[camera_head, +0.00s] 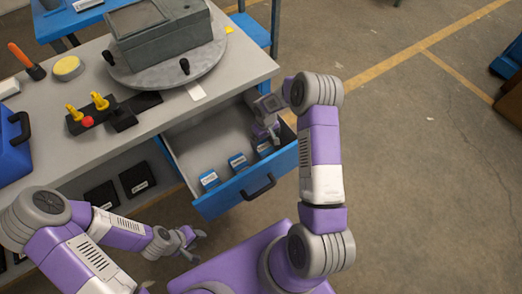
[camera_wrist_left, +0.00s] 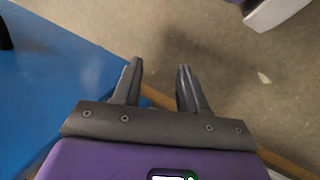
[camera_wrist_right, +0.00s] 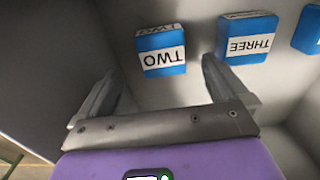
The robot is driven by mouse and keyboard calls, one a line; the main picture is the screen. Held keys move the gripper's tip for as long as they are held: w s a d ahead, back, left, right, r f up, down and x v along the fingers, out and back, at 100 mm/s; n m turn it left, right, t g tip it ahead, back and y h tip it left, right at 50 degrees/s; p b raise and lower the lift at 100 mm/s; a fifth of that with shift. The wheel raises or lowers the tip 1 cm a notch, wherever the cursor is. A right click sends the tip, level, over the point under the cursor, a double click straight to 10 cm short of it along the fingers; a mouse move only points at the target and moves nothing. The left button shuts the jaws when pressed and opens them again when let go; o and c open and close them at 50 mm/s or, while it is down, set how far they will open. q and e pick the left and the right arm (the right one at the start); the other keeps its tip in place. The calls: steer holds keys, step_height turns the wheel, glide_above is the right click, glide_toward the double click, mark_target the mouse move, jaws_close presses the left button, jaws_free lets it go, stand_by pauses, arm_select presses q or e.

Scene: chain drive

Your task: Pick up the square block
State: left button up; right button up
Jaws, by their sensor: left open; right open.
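Several blue blocks with white labels lie in the open drawer; which one is the square block I cannot tell. In the right wrist view I see the block marked TWO (camera_wrist_right: 162,52), the block marked THREE (camera_wrist_right: 248,42) and a partly cut-off block (camera_wrist_right: 312,30). In the head view, three blocks (camera_head: 209,180) (camera_head: 238,162) (camera_head: 265,149) line the drawer's front. My right gripper (camera_head: 268,130) is open and empty inside the drawer; TWO shows beyond and between its fingers (camera_wrist_right: 165,90), apart from them. My left gripper (camera_head: 194,243) is open and empty, outside the drawer; its fingers show in the left wrist view (camera_wrist_left: 160,82).
The drawer (camera_head: 200,140) has a blue front with a black handle (camera_head: 258,188). On the workbench (camera_head: 150,125) stand a grey machine on a round plate (camera_head: 165,65), yellow-knobbed fixtures (camera_head: 90,110) and a blue toolbox (camera_head: 12,145).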

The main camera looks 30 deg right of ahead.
mark_target(263, 147)
step_height(263, 147, down, 3)
steer(key=shift+r+b, duration=0.2)
steer(key=shift+b, duration=0.2)
steer(key=f, duration=0.1)
steer(key=f+b, duration=0.1)
steer(key=f, duration=0.1)
steer(key=f+b, duration=0.1)
steer(key=f, duration=0.1)
steer(key=shift+w+a, duration=0.15)
steer(key=shift+w, duration=0.25)
steer(key=shift+c, duration=0.5)
steer(key=c, duration=1.2)
